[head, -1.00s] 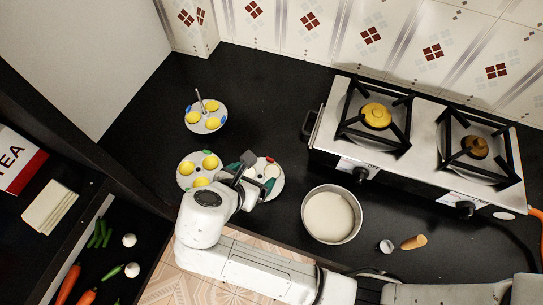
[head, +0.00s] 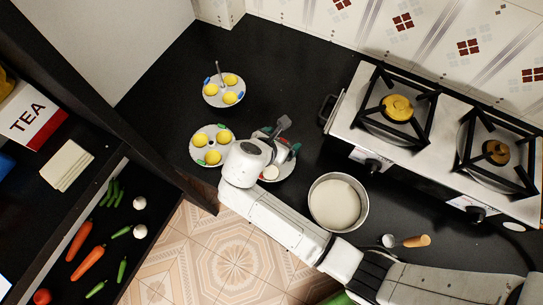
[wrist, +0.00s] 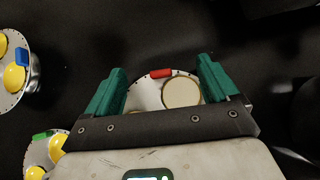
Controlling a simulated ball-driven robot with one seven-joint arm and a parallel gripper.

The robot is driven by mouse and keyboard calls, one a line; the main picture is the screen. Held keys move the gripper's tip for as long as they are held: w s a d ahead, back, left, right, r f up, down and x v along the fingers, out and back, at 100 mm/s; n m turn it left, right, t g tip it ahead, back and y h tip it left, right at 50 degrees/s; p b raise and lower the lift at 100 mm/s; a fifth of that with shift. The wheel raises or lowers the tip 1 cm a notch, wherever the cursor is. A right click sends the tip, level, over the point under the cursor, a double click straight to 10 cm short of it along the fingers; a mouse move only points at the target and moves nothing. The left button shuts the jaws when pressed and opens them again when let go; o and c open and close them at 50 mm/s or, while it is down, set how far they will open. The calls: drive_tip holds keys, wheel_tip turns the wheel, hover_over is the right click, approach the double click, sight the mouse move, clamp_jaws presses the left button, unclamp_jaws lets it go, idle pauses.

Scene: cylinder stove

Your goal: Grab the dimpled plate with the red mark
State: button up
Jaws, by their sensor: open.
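The dimpled plate with the red mark (wrist: 148,97) lies on the dark counter in the wrist view, its red mark (wrist: 161,73) at the far rim. A pale round piece (wrist: 182,93) sits in one dimple. In the head view the plate (head: 287,170) is partly covered by my arm. My gripper (wrist: 161,66) is open, with its teal fingers on either side of the plate's red-marked end. Nothing is held between the fingers. The near part of the plate is hidden behind the gripper body. I cannot tell how high the fingers are above it.
A green-marked plate (head: 212,132) with yellow pieces lies left of my gripper. A blue-marked plate (head: 211,91) with an upright handle stands farther back. A metal pot (head: 337,228) is at the right, near the stove (head: 345,125). The counter behind is clear.

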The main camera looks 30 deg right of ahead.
drive_tip(key=shift+w+d+f, duration=0.15)
drive_tip(key=shift+d+f, duration=0.1)
drive_tip(key=shift+f, duration=0.05)
clamp_jaws()
idle(0.7)
